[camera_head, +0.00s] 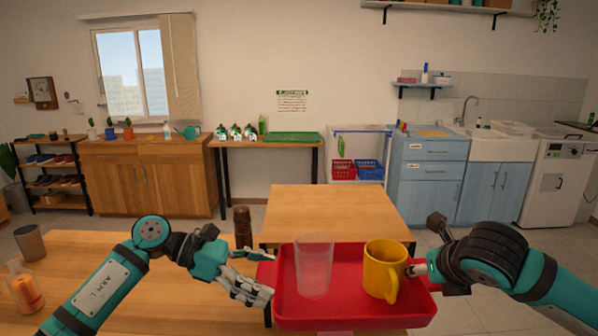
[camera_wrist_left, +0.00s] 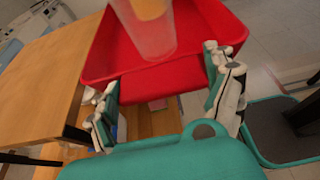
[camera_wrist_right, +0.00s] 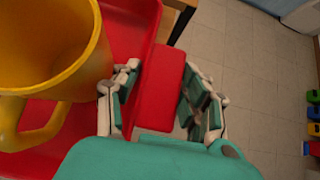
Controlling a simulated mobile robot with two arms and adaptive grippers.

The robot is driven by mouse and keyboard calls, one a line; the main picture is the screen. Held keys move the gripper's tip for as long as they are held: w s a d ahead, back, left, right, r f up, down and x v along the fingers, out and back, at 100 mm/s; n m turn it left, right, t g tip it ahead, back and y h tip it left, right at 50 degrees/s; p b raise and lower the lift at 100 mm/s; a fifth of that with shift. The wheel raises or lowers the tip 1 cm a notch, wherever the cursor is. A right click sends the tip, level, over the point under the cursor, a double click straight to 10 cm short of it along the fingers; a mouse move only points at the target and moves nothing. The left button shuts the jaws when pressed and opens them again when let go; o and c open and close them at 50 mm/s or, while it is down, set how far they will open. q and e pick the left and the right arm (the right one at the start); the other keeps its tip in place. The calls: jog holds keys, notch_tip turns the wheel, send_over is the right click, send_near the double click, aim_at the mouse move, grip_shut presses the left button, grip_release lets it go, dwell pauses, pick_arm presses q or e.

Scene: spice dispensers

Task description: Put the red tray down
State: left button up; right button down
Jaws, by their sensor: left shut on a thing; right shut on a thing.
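The red tray (camera_head: 345,312) is level in front of me, just nearer than a wooden table (camera_head: 335,208). A clear tumbler (camera_head: 313,268) and a yellow mug (camera_head: 384,268) stand upright on it. My left gripper (camera_head: 262,284) is shut on the tray's left handle, which shows between its fingers in the left wrist view (camera_wrist_left: 165,82). My right gripper (camera_head: 424,271) is shut on the right handle, seen in the right wrist view (camera_wrist_right: 160,88). The tray hides much of what is under it, and I cannot tell its height there.
A wooden surface (camera_head: 90,250) on the left bears a dark brown grinder (camera_head: 242,227), a grey cup (camera_head: 29,243) and a jar with orange contents (camera_head: 24,290). The wooden table ahead looks bare. A green tray (camera_head: 292,137) and several bottles sit on the back table.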

pick_arm(q)
jog(key=w+r, duration=0.7)
jog(key=shift+w, duration=0.4)
pick_arm(e)
jog(key=w+r, duration=0.7)
jog(key=shift+w+a, duration=0.15)
jog(key=shift+w, duration=0.25)
pick_arm(q)
jog(key=s+r, duration=1.3)
jog(key=s, duration=0.3)
pick_arm(e)
jog(key=s+f+v, duration=0.1)
jog(key=v, duration=1.9)
jog(key=shift+s, duration=0.45)
pick_arm(q)
jog(key=shift+d, duration=0.1)
pick_arm(e)
jog(key=shift+f, duration=0.15)
